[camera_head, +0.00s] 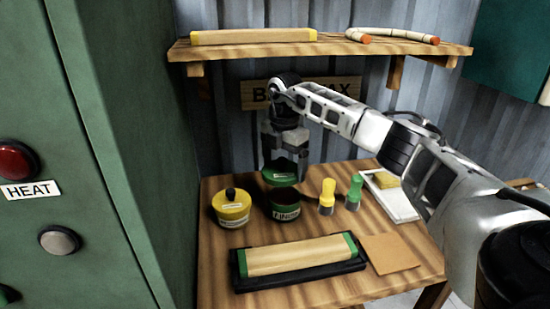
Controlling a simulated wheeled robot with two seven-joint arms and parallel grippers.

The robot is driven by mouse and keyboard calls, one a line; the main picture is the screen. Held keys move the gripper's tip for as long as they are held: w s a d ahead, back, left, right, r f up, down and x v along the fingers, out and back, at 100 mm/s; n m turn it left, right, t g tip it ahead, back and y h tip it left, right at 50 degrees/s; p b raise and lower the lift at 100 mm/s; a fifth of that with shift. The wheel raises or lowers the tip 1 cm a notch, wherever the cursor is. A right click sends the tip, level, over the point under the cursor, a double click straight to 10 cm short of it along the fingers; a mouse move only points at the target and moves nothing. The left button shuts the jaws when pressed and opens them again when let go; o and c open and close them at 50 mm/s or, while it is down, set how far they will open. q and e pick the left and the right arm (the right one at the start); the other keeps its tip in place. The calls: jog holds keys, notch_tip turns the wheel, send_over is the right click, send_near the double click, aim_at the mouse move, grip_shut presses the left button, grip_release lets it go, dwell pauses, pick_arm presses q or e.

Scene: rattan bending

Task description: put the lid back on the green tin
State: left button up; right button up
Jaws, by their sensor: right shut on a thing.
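The green tin (285,205) stands on the wooden bench, with a dark label band that reads in part "FINISH". My right gripper (281,168) points down above the tin and is shut on the green lid (279,178). The lid is over the tin's mouth, a little to the left and tilted. I cannot tell whether its edge touches the rim. The gripper hides part of the lid's top. My left gripper does not show.
A yellow tin (232,208) with a black knob stands left of the green tin. A white tray (390,199) lies farther right. A black tray (300,268) with a wooden piece lies in front. A shelf (330,48) hangs above.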

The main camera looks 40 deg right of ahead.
jog(key=shift+s+f, duration=0.25)
jog(key=shift+f, duration=0.05)
jog(key=shift+s+f, duration=0.1)
jog(key=shift+f, duration=0.2)
jog(key=shift+f+b, duration=0.3)
jog(key=shift+f, duration=0.05)
notch_tip(320, 180, down, 2)
jog(key=shift+f+b, duration=0.1)
jog(key=shift+b, duration=1)
jog(key=shift+f, duration=0.55)
jog(key=shift+f+b, duration=0.35)
jog(key=shift+f, duration=0.15)
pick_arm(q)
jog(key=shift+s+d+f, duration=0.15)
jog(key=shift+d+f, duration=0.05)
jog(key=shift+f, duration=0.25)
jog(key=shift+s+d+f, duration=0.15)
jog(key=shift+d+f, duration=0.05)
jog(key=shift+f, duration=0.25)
pick_arm(e)
jog(key=shift+w+d, duration=0.2)
jog(key=shift+d, duration=0.2)
pick_arm(q)
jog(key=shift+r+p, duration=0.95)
jog(key=shift+p, duration=0.1)
pick_arm(e)
jog(key=shift+f, duration=0.1)
